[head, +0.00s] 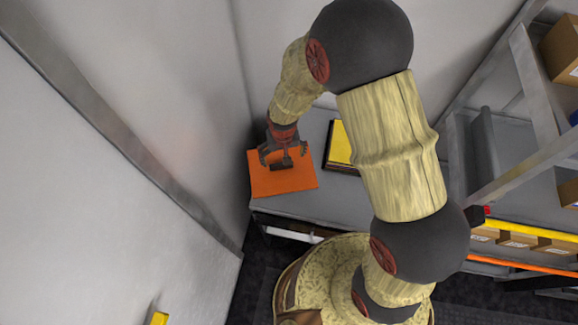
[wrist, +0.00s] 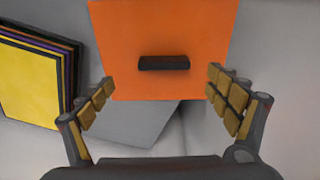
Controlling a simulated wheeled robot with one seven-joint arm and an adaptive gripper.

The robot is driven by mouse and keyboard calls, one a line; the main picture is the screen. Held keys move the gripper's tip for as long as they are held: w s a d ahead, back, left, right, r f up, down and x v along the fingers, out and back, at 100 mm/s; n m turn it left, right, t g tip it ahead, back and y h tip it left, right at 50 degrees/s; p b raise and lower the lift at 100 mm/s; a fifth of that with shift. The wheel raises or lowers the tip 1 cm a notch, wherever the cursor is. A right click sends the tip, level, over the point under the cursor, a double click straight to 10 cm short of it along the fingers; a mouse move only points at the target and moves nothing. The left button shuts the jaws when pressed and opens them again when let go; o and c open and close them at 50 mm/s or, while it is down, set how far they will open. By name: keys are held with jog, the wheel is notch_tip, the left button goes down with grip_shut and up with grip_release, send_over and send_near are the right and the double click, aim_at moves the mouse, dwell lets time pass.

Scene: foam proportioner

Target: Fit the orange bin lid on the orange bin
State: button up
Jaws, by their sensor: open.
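The orange bin lid (head: 275,181) lies flat on the grey bench at its far left end, a flat orange panel with a dark bar handle. The lid (wrist: 165,85) also shows in the wrist view, with its handle (wrist: 163,63) near the top middle. My gripper (head: 284,160) is over the lid near the handle. In the wrist view my gripper (wrist: 160,92) has its fingers spread wide on either side of the lid's near edge, with nothing between the pads. I cannot make out the orange bin in either view.
A stack of dark-edged panels with a yellow top (head: 341,145) lies on the bench (head: 310,205) right of the lid. Walls close in at left and behind. A metal shelving rack (head: 540,110) with cardboard boxes stands at right.

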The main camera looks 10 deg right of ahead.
aim_at(281, 164)
jog(key=f, duration=0.3)
jog(key=shift+w+a, duration=0.2)
jog(key=shift+w, duration=0.05)
jog(key=f, duration=0.4)
jog(key=shift+w+a+f+b, duration=0.2)
jog(key=shift+w+f+b, duration=0.1)
jog(key=shift+f+b, duration=0.1)
jog(key=shift+c, duration=1)
jog(key=c, duration=1.1)
jog(key=shift+r, duration=0.1)
jog(key=shift+c, duration=0.6)
